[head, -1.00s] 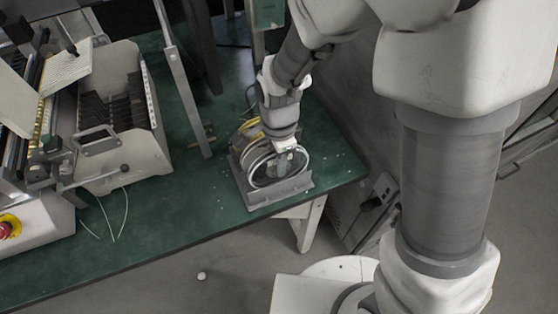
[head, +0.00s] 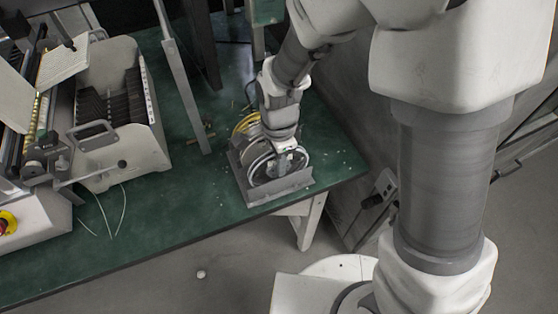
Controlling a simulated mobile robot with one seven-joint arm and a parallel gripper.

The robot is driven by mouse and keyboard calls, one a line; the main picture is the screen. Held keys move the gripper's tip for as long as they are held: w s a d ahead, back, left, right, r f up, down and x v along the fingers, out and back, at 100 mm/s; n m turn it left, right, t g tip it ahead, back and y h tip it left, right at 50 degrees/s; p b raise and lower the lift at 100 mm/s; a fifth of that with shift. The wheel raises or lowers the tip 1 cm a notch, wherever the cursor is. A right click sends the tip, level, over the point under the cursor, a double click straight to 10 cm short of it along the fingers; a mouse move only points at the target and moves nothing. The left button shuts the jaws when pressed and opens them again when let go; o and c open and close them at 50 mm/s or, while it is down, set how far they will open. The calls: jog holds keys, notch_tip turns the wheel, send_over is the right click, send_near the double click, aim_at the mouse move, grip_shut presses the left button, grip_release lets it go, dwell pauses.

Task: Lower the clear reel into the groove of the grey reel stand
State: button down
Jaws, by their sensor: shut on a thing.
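The clear reel (head: 262,172) stands upright at the grey reel stand (head: 280,191), with its round rim showing behind the stand's front wall. My gripper (head: 284,156) comes down from above and is shut on the reel near its upper middle. The fingertips are small and partly hidden against the reel. The reel's lower edge is hidden by the stand's front wall, so I cannot tell whether it touches the groove floor. Another reel with a yellow rim (head: 243,126) stands behind it in the stand.
The stand is near the right end of the green table (head: 180,215). A white machine with a slotted rack (head: 120,150) stands at left, with a grey upright post (head: 184,90) between. Loose white strands (head: 123,212) lie at front left. The front middle is clear.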

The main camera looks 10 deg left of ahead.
jog(key=shift+c, duration=2.2)
grip_release()
jog(key=shift+r, duration=0.1)
notch_tip(320, 180, up, 8)
jog(key=p, duration=0.6)
jog(key=shift+p, duration=0.4)
